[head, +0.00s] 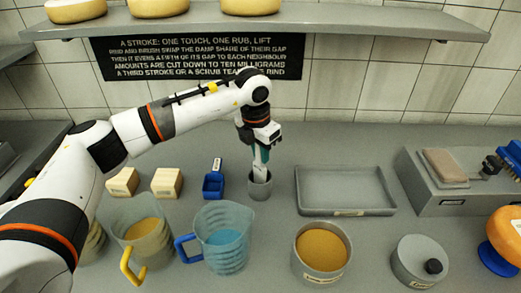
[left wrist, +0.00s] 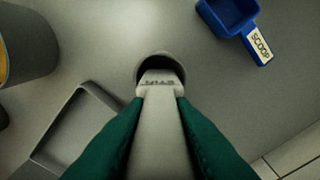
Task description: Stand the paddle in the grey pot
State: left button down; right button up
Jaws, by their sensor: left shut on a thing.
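My left gripper (head: 262,151) points down and is shut on the pale paddle (head: 260,173), which hangs upright below it. The grey pot (head: 260,190) is a small cup on the counter, right under the paddle. In the head view the paddle's lower end overlaps the pot's mouth. In the left wrist view the paddle (left wrist: 160,115), marked STIR, runs between the green fingers towards the pot's dark opening (left wrist: 160,58). I cannot tell how far its tip is inside the pot. My right gripper is not in view.
A blue scoop (head: 213,184) stands left of the pot, and a grey tray (head: 345,191) right of it. Jugs, including one with blue liquid (head: 223,238), and a tan-filled pot (head: 321,249) stand in front. A shelf (head: 260,22) with cheese wheels is above.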

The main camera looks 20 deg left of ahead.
pick_arm(q)
jog(key=c, duration=1.2)
grip_release()
jog(key=shift+o, duration=0.2)
notch_tip(320, 180, up, 12)
jog(key=s+b, duration=0.1)
jog(key=b, duration=0.1)
jog(key=shift+s+a, duration=0.2)
jog(key=shift+a, duration=0.15)
